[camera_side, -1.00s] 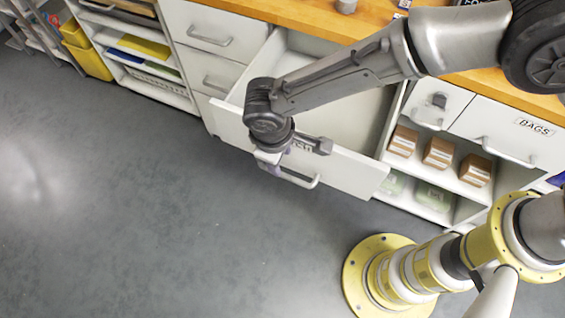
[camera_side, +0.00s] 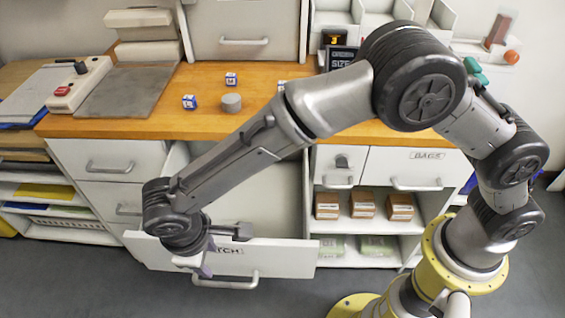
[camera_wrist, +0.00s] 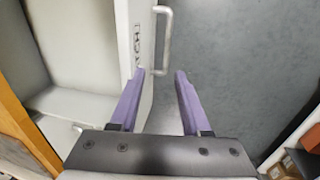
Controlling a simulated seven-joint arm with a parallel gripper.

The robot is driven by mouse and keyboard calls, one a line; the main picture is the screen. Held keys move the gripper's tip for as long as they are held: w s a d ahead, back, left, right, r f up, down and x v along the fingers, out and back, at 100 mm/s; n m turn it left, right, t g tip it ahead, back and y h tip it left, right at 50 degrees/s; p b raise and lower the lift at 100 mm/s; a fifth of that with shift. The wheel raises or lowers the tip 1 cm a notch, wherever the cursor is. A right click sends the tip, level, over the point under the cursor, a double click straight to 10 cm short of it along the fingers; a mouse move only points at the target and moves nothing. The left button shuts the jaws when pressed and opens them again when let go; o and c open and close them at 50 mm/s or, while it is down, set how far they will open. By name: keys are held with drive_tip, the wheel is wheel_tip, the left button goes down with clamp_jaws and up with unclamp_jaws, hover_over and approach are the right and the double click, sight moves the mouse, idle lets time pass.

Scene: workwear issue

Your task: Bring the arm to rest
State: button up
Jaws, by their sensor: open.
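My gripper (camera_wrist: 160,75) has two purple fingers, spread apart with nothing between them. Whether a finger touches the panel I cannot tell. The drawer's inside looks empty where it shows; my arm hides part of it.
A wooden worktop (camera_side: 130,122) carries a grey cylinder (camera_side: 231,103), small blue-and-white cubes (camera_side: 189,101) and a grey board (camera_side: 125,90). Shelves with brown boxes (camera_side: 362,205) are right of the drawer, under a drawer labelled BAGS (camera_side: 415,168). The floor (camera_side: 75,285) in front is clear.

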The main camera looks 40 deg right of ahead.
drive_tip(key=w+d+r+m+y, duration=0.1)
drive_tip(key=w+d+r+m, duration=0.1)
drive_tip(key=w+d+r, duration=0.4)
drive_tip(key=s+d+r+m+t, duration=0.2)
drive_tip(key=d+r+m+t, duration=0.15)
drive_tip(key=d+r, duration=1.45)
drive_tip(key=s+d+r+m, duration=0.2)
drive_tip(key=s+d+m, duration=0.2)
drive_tip(key=s+d, duration=0.75)
drive_tip(key=s+d+f, duration=0.2)
drive_tip(key=s+f, duration=0.5)
drive_tip(key=s, duration=0.1)
drive_tip(key=shift+s+d+n+y, duration=0.3)
drive_tip(key=shift+s+d+n, duration=0.05)
drive_tip(key=shift+d, duration=0.05)
drive_tip(key=shift+t, duration=0.25)
